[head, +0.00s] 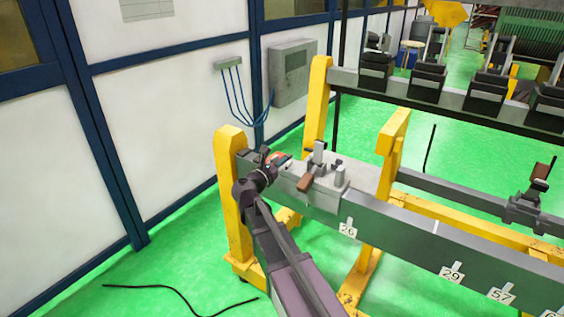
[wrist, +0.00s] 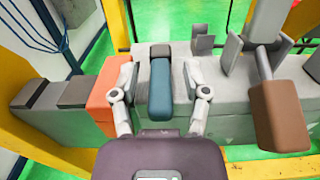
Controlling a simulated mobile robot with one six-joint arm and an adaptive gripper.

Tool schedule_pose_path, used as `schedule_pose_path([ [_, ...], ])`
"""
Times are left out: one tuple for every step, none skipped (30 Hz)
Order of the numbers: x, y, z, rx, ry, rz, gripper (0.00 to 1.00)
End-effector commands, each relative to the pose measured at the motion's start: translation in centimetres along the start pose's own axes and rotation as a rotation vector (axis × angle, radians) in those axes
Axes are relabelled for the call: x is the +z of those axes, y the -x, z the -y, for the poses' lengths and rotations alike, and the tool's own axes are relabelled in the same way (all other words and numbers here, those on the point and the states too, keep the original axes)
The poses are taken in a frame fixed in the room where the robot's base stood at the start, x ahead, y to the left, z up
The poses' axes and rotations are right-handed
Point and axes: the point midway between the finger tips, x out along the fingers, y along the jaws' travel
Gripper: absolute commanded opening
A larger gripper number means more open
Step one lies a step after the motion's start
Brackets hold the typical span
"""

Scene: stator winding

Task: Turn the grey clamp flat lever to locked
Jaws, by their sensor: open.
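My gripper (wrist: 160,76) is open in the wrist view, one finger on each side of a flat dark-teal lever (wrist: 160,88). Small gaps show between fingers and lever. The lever lies on a grey clamp block (wrist: 141,98) and has a darker end at the back. In the head view my gripper (head: 267,160) is over the left end of the grey beam and hides the lever. An orange block (wrist: 103,97) is just left of the left finger. I cannot tell from these views whether the lever is locked.
A brown handle (wrist: 281,116) on a grey upright clamp stands close to the right; the handle also shows in the head view (head: 305,183). Grey blocks with dark tops (wrist: 35,93) lie to the left. A yellow post (head: 231,190) stands beside the beam end (head: 400,225).

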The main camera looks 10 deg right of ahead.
Motion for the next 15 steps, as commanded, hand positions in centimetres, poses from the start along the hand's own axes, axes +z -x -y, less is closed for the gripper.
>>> schedule_pose_path([
  [0.0,-0.22,-0.01,-0.001,0.0,0.0,0.6],
  [0.0,-0.29,0.0,-0.001,0.0,0.0,0.6],
  [0.0,-0.35,0.02,-0.001,0.0,0.0,0.6],
  [0.0,-0.38,0.03,-0.001,0.0,0.0,0.6],
  [0.0,-0.39,0.03,0.0,0.0,0.0,0.6],
  [0.0,-0.39,0.03,0.0,0.0,0.0,0.6],
  [0.0,-0.38,0.03,0.0,0.0,0.0,0.6],
  [0.0,-0.38,0.03,0.0,0.0,0.0,0.6],
  [0.0,-0.37,0.03,0.0,0.0,0.0,0.6],
  [0.0,-0.37,0.03,0.0,0.0,0.0,0.6],
  [0.0,-0.36,0.03,0.0,0.0,0.0,0.6],
  [0.0,-0.36,0.03,0.0,0.0,0.0,0.51],
  [0.0,-0.36,0.03,0.0,0.0,0.0,0.42],
  [0.0,-0.36,0.03,0.0,0.0,0.0,0.33],
  [0.0,-0.36,0.03,0.0,0.0,0.0,0.21],
])
